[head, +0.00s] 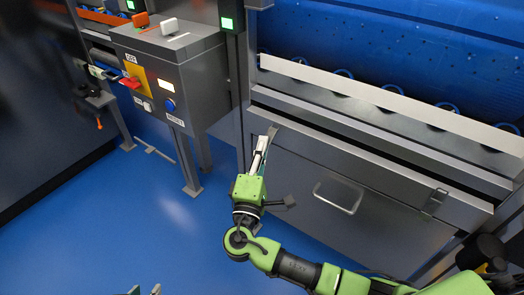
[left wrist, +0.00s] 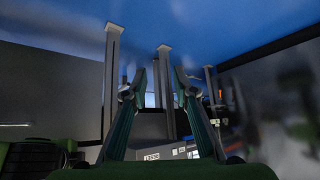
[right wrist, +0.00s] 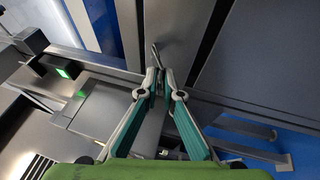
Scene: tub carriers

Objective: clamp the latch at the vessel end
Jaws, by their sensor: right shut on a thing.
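My right gripper (head: 262,146) reaches up to the left end of the grey metal front, below the blue vessel (head: 400,45). In the right wrist view its fingers (right wrist: 158,82) are closed together on a thin grey latch lever (right wrist: 155,54) that sticks out beyond the tips. The latch's base is mostly hidden by the fingers. A second latch (head: 436,200) sits on the right part of the front panel, apart from both grippers. My left gripper (head: 145,291) barely shows at the bottom edge of the head view; its fingers (left wrist: 165,80) are apart and empty in the left wrist view.
A drawer-like panel with a handle (head: 338,197) is right of my right gripper. The blue floor (head: 110,215) is clear at the left.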

